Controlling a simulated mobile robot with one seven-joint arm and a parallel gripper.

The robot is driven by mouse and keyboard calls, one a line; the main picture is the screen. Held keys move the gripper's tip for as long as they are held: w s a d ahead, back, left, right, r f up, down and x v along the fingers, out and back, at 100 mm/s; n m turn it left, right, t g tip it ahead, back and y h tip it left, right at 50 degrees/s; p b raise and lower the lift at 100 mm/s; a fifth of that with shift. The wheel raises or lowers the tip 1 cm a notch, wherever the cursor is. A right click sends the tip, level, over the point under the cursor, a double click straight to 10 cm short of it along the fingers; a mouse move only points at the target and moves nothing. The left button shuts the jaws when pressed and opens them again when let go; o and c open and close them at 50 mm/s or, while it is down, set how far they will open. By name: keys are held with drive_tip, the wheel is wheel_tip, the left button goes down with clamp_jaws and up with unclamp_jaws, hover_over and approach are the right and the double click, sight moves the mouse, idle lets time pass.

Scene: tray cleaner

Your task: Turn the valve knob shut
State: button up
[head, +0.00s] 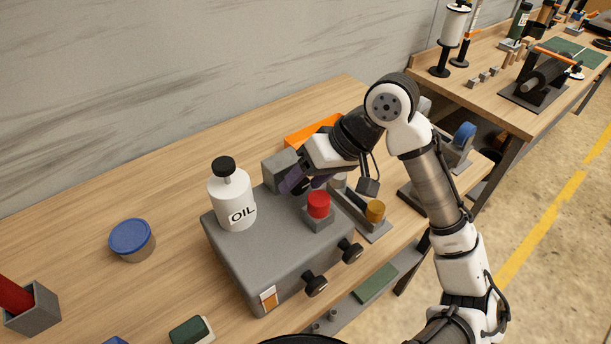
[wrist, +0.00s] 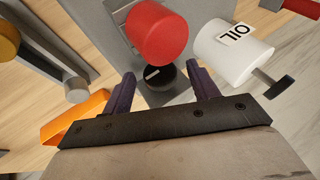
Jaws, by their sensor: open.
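A black round knob (wrist: 158,77) with a white line across it shows in the wrist view, on the grey machine just beyond the red button. My gripper (wrist: 161,73) is open, with one dark finger on each side of this knob; I cannot tell whether they touch it. In the head view my gripper (head: 304,183) is low over the back of the grey machine (head: 245,262), and hides this knob. Two more black knobs, one left (head: 316,286) and one right (head: 351,250), stick out from the machine's front. I cannot tell which is the valve knob by label.
A red button (head: 318,204) stands on the machine close to my gripper, and also shows in the wrist view (wrist: 158,32). A white oil bottle (head: 232,200) stands at the machine's left. An orange object (head: 312,131) lies behind. The table's left part is mostly clear around a blue-lidded tub (head: 131,239).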

drive_tip(key=shift+a+f, duration=0.1)
drive_tip(key=shift+f, duration=0.1)
drive_tip(key=c, duration=1)
